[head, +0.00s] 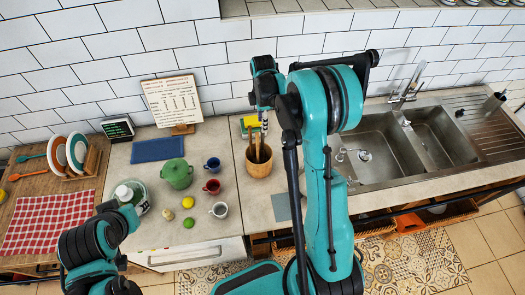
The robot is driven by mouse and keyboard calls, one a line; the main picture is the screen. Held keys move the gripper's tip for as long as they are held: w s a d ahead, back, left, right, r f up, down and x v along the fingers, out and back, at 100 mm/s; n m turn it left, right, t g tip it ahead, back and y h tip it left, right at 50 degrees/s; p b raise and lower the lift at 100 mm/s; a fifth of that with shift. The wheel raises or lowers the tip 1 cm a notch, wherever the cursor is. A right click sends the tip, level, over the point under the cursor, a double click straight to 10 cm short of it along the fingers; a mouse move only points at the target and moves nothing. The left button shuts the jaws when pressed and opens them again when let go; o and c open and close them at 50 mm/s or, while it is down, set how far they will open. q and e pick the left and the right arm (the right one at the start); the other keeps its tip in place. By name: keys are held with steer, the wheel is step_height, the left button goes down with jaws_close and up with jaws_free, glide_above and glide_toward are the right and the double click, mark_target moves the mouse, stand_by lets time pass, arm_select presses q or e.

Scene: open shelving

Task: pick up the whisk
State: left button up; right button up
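A wooden utensil pot (259,168) stands on the counter near the middle of the head view. Several brown handles (257,148) stick up out of it. I cannot clearly pick out the whisk among them; it may be one of the utensils in the pot. My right gripper (264,118) points down right above the pot, close to the utensil tops. Its fingers are small and partly hidden by my teal arm, so I cannot tell whether they hold anything. My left arm shows at the lower left, but its gripper fingers are not visible.
A yellow-green sponge (250,124) lies behind the pot. A double steel sink (385,150) is to the right. A green pot (177,173), mugs (213,186), a lemon (188,202) and a lime (188,222) stand to the left. A recipe board (173,101) leans at the back.

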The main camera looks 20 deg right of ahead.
steer(key=f, duration=0.4)
steer(key=f+p, duration=0.1)
steer(key=f, duration=0.1)
steer(key=shift+s+a+f, duration=0.2)
steer(key=shift+s+f, duration=0.15)
jaws_close()
